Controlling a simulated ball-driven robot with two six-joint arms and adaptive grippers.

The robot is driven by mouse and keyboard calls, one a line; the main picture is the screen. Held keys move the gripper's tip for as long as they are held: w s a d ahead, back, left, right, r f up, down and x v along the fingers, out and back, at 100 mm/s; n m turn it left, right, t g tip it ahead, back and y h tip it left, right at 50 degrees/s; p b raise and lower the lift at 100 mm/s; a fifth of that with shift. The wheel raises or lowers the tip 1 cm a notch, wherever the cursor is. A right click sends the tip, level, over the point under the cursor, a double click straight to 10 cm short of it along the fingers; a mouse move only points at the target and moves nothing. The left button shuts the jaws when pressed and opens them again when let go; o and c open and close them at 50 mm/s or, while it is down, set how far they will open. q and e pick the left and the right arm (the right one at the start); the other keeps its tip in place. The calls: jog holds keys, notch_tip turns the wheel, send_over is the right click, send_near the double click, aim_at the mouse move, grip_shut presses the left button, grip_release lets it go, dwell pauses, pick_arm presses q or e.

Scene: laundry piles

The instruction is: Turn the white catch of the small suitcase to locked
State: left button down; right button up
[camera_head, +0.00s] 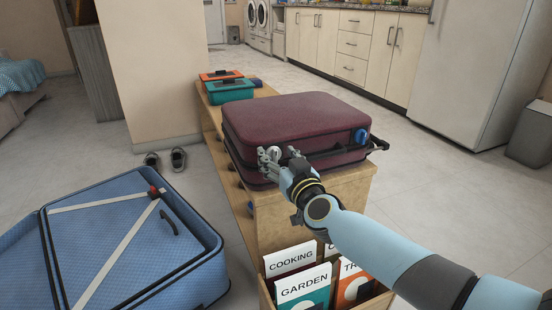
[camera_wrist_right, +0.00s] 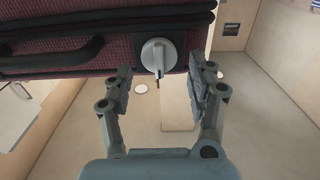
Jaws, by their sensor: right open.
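The small suitcase (camera_head: 295,120) is maroon and lies flat on a wooden cabinet. Its white catch (camera_wrist_right: 158,57) is a round knob on the suitcase's side, with a raised grip that stands about upright in the wrist view. In the head view the white catch (camera_head: 275,152) shows partly behind my fingers. My right gripper (camera_head: 280,158) is at the suitcase's near side. In the wrist view the right gripper (camera_wrist_right: 160,85) is open, its fingers on either side below the catch, apart from it. My left gripper is not in view.
A blue catch (camera_head: 361,136) and a black handle (camera_head: 340,152) are on the same suitcase side. The wooden cabinet (camera_head: 330,200) has a box of folders (camera_head: 305,290) in front. An open blue suitcase (camera_head: 120,240) lies at left. Toolboxes (camera_head: 230,90) stand behind.

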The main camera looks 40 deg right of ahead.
jog(key=shift+w+d, duration=0.2)
jog(key=shift+w, duration=0.45)
jog(key=c, duration=1.1)
